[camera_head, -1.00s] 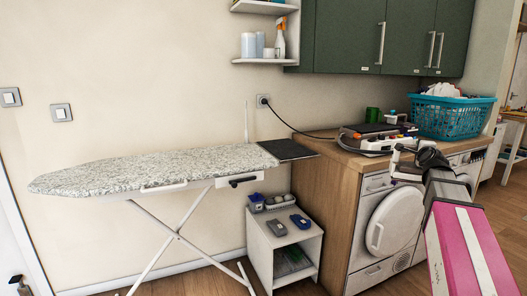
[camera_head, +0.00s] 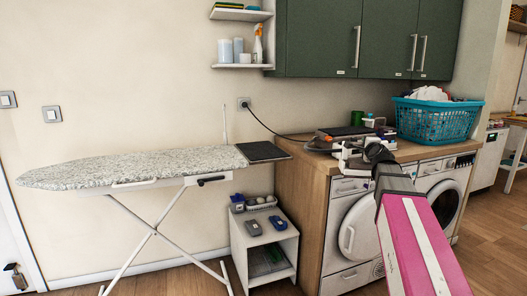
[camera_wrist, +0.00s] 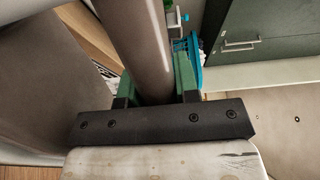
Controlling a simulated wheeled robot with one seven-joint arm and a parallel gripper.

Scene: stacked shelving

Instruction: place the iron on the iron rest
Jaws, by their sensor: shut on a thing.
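In the wrist view, the green fingers of my gripper (camera_wrist: 155,88) are shut on a smooth grey-brown rounded part, which I take to be the iron's handle (camera_wrist: 147,40). The rest of the iron is mostly hidden or out of that frame. In the head view my gripper (camera_head: 345,155) is over the front of the wooden counter, and the iron is too small to make out clearly. The dark flat pad at the right end of the ironing board, apparently the iron rest (camera_head: 262,151), is empty. It lies to the left of my gripper.
The ironing board (camera_head: 130,168) stands along the wall. A dark-topped appliance (camera_head: 343,132) and a blue laundry basket (camera_head: 435,120) stand on the counter (camera_head: 300,167). A black cord (camera_head: 268,125) runs from the wall socket to the counter. A small white shelf unit (camera_head: 265,240) stands below the rest.

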